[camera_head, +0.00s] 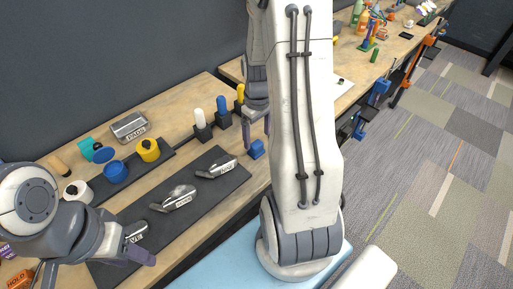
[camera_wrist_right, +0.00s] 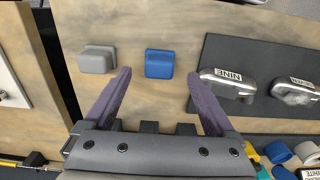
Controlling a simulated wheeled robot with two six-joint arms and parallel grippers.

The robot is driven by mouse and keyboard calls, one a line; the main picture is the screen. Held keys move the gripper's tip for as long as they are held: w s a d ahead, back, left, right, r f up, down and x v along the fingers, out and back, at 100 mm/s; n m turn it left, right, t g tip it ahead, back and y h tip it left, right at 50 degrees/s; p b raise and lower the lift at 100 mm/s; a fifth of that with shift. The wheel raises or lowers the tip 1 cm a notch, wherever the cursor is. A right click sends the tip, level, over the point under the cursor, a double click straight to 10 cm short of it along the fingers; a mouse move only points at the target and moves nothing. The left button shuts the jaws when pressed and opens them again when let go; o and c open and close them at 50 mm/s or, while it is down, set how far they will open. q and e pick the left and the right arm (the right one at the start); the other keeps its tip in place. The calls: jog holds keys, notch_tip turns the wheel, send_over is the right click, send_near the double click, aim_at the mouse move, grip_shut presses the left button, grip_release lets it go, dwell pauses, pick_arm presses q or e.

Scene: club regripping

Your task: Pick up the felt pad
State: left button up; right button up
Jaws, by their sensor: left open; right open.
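Two small blocks lie on the wooden bench in the right wrist view: a blue block (camera_wrist_right: 159,63) and a grey block (camera_wrist_right: 97,59). I cannot tell from the frames which is the felt pad. My right gripper (camera_wrist_right: 160,76) is open and empty, its purple fingers pointing toward the blue block, with the grey one left of the left finger. In the head view the blue block (camera_head: 257,149) sits near the bench edge beside my right gripper (camera_head: 257,128); the grey block is hidden there, probably behind my arm. My left gripper (camera_head: 140,255) is open over the dark mat's near end.
A dark mat (camera_head: 205,199) carries labelled metal club heads, one marked NINE (camera_head: 217,168). Behind it are tape rolls on a dark strip, a putter head (camera_head: 130,127) and upright white, blue and yellow grips (camera_head: 222,106). Bare wood surrounds the two blocks.

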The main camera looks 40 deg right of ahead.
aim_at(256, 144)
jog(key=shift+w+f+p, duration=0.15)
jog(key=shift+f+p, duration=0.15)
jog(key=shift+f, duration=1)
jog(key=shift+w+f+p, duration=0.1)
jog(key=shift+f+p, duration=0.15)
jog(key=shift+f, duration=1)
grip_shut()
